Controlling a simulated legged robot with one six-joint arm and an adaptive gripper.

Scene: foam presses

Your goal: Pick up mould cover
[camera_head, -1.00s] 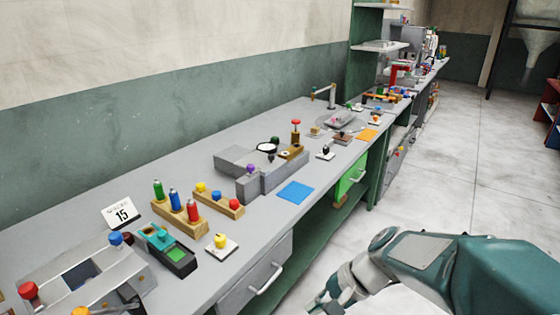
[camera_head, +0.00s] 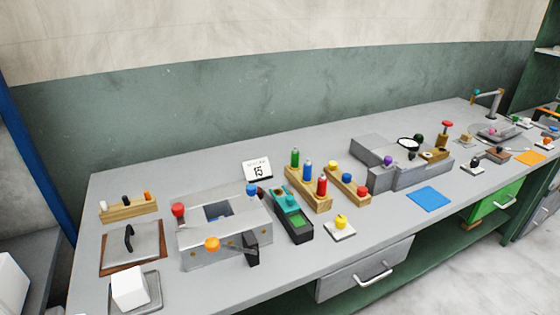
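A flat grey plate with an upright black handle, which looks like the mould cover (camera_head: 146,243), lies on a brown mat (camera_head: 107,269) at the left end of the bench. The grey metal box (camera_head: 197,254) with a dark rectangular opening in its top stands just right of it. That box carries red, blue and orange knobs and a black lever at its front. My gripper is not in view, so its state and distance from the cover do not show.
A white block (camera_head: 129,286) on a grey plate sits in front of the cover. A wooden rack (camera_head: 131,210) is behind it. A teal device (camera_head: 285,201), peg racks and a grey press (camera_head: 402,178) fill the bench rightward. Floor is clear at lower right.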

